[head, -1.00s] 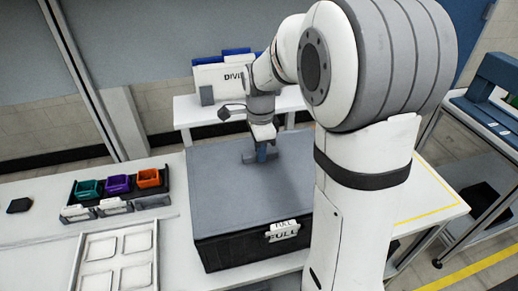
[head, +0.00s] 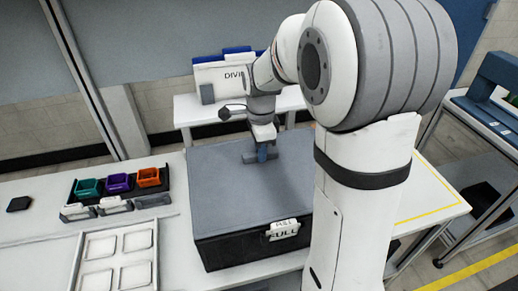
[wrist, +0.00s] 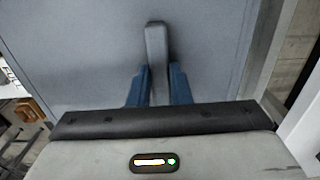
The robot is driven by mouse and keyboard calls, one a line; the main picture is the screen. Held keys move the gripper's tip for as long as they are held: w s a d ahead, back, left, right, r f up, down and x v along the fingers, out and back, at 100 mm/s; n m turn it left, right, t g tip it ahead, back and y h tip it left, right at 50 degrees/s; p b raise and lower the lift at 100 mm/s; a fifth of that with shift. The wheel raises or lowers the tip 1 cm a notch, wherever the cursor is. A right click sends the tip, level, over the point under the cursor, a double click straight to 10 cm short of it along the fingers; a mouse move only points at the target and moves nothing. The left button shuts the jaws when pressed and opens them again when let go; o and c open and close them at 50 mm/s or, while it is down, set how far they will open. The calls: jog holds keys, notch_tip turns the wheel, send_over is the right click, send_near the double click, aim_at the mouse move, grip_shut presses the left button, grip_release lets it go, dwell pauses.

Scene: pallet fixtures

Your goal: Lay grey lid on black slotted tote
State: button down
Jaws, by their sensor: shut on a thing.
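The grey lid (head: 225,190) lies flat over the black slotted tote (head: 235,248) in the head view, covering its top. The lid's grey surface also fills much of the wrist view (wrist: 80,70). The tote's front wall carries a white tag reading "FULL". My gripper (head: 264,153) is at the lid's raised handle, near the middle of the lid. In the wrist view its blue fingers (wrist: 159,85) are shut on the grey handle (wrist: 156,45). My arm hides the right part of the lid and tote.
Left of the tote, a black rack (head: 122,180) holds teal, purple and orange bins. A white tray (head: 115,262) with recesses lies in front of it. A white side table (head: 190,110) with a divider box stands behind. A blue-topped cart (head: 490,125) is at the right.

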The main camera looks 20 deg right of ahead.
jog(key=shift+f+b, duration=0.3)
jog(key=shift+f, duration=0.2)
dwell(0.3)
jog(key=c, duration=1.3)
grip_release()
jog(key=shift+o, duration=0.2)
jog(key=shift+r+b, duration=0.3)
jog(key=shift+r, duration=3.6)
